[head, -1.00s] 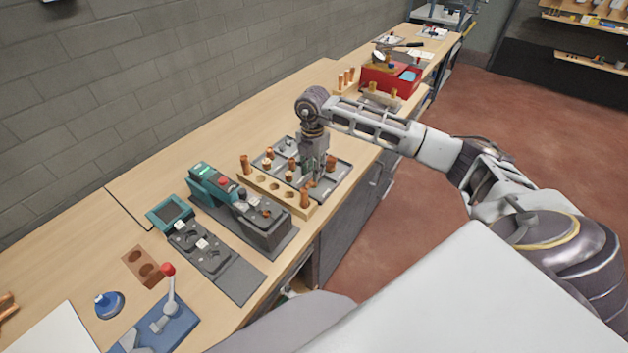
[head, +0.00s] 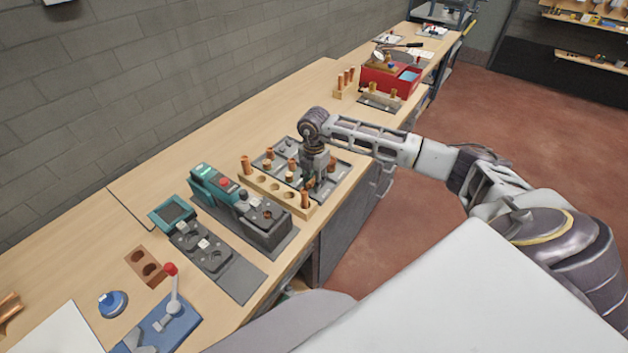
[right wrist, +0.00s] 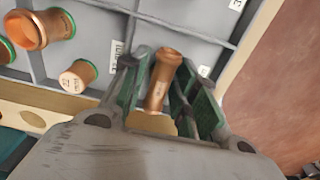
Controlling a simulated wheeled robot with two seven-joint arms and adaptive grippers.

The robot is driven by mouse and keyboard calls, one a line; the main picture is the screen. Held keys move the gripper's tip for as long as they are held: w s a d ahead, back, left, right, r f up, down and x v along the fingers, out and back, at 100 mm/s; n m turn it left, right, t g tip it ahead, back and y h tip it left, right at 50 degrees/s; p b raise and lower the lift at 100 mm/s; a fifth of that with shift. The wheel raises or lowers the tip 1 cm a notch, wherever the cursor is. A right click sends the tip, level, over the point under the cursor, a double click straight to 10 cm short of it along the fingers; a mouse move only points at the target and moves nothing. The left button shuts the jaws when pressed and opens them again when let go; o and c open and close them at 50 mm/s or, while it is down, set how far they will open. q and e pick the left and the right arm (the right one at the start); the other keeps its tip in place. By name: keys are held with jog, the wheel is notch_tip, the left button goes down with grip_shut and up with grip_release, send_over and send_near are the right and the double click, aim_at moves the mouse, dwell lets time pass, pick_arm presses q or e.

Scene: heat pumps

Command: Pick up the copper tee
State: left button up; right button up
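My right gripper (head: 309,187) points down over the near right end of the tray and wooden rack. In the right wrist view its green-padded fingers (right wrist: 165,75) are apart, one on each side of a copper piece (right wrist: 160,85) with a wider far end. A slim gap shows beside the piece, so I see no firm grip. Its branch, if it has one, is hidden, so I cannot tell for sure that it is the copper tee. Other copper fittings (right wrist: 78,76) lie left of the fingers in tray compartments. My left gripper is not in view.
The grey divided tray (head: 343,173) sits behind the wooden rack (head: 262,187), which holds upright copper pipes (head: 246,165). A teal and grey device (head: 226,195) stands left of the rack. A red box (head: 385,79) is farther back. Bare bench lies along the wall.

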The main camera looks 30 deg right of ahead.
aim_at(314, 179)
dwell(0.4)
grip_shut()
notch_tip(314, 179, up, 9)
jog(key=shift+r+b, duration=0.15)
jog(key=shift+b, duration=0.5)
jog(key=shift+r, duration=0.35)
jog(key=shift+s, duration=0.1)
dwell(0.4)
